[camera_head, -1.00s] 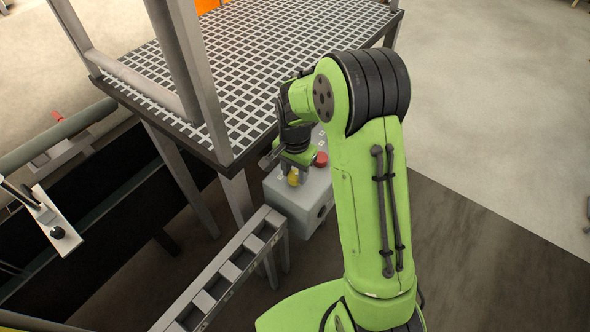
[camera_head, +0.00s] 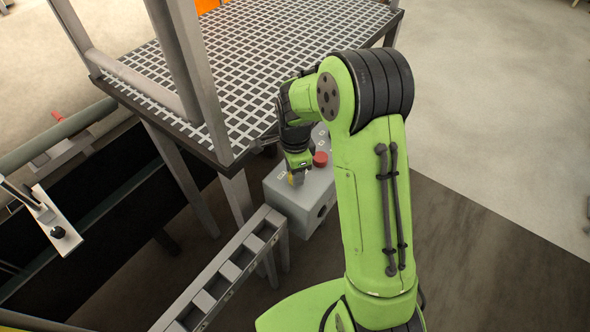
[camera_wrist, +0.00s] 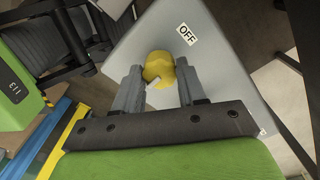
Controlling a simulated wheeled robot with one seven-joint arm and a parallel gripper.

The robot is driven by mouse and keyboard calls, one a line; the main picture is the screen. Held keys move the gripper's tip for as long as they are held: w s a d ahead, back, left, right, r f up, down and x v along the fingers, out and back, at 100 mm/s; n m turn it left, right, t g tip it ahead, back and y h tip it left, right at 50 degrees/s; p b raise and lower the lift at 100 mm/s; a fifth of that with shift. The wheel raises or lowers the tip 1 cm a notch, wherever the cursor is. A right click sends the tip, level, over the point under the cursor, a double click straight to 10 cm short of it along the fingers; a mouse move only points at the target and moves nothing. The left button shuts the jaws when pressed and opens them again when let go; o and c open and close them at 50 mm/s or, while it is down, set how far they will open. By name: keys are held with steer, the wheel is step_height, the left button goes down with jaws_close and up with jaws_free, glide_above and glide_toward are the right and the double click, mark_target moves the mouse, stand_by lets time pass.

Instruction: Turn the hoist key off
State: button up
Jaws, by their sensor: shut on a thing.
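The hoist key is a yellow knob (camera_wrist: 159,68) on the grey control box, with a white "OFF" label (camera_wrist: 187,34) to its upper right in the wrist view. My gripper (camera_wrist: 160,76) is shut on the yellow key, one grey finger on each side of it. A pale mark shows on the key's lower left.
A red button (camera_head: 320,159) sits on the box just right of my gripper. A grated platform (camera_head: 250,60) with grey posts stands behind. A grey compartment rack (camera_head: 225,270) runs to the front left of the box. Open floor lies at the right.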

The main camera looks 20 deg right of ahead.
stand_by(0.4)
steer(key=o, duration=1)
steer(key=shift+o, duration=0.2)
step_height(320, 180, up, 16)
steer(key=p, duration=0.3)
steer(key=shift+p, duration=0.35)
steer(key=s+r+n+t, duration=0.2)
steer(key=s+r+n, duration=0.1)
steer(key=s+n, duration=0.5)
steer(key=s+r+n+t, duration=0.3)
steer(key=s+n, duration=0.6)
steer(key=s, duration=0.6)
steer(key=shift+r+n+t, duration=0.3)
steer(key=shift+r, duration=0.45)
